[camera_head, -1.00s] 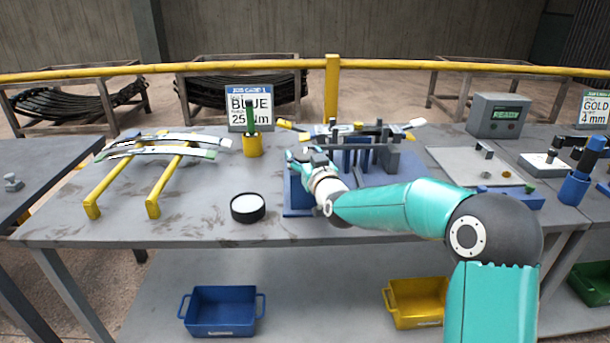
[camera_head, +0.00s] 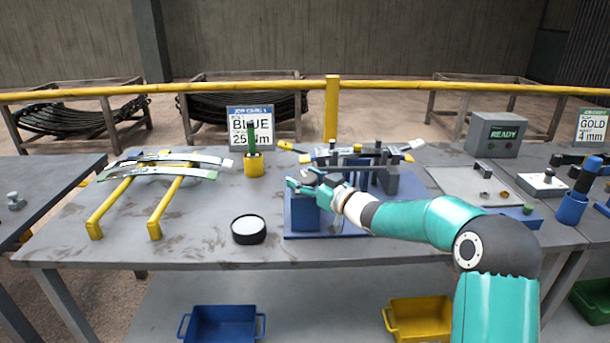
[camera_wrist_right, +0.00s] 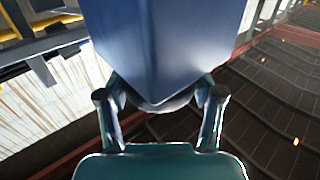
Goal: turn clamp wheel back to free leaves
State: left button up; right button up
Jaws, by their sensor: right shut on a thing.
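The blue clamp fixture (camera_head: 350,236) stands on the grey table, with a blue block (camera_head: 305,213) at its left end. A dark wheel (camera_head: 309,176) shows only partly at the top of this block. My right gripper (camera_head: 300,184) is at the wheel; in the right wrist view its fingers (camera_wrist_right: 161,98) are on either side of the dark rounded rim (camera_wrist_right: 165,107), shut on it, below the large blue block (camera_wrist_right: 165,45). Leaves (camera_head: 350,161) lie across the grey posts behind my right arm, which hides part of the fixture. My left gripper is out of view.
Curved leaves (camera_head: 150,172) rest on a yellow rack (camera_head: 112,205) at left. A round black container (camera_head: 248,230) stands left of the fixture, and a yellow holder (camera_head: 253,165) is behind it. A grey meter box (camera_head: 496,135) reading READY stands at back right.

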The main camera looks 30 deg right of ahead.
jog(key=shift+d+r, duration=0.1)
jog(key=shift+r, duration=0.05)
jog(key=o, duration=1.2)
jog(key=shift+c, duration=0.2)
jog(key=s+d, duration=0.1)
jog(key=s, duration=1)
jog(key=shift+s+d, duration=0.35)
jog(key=shift+s, duration=0.05)
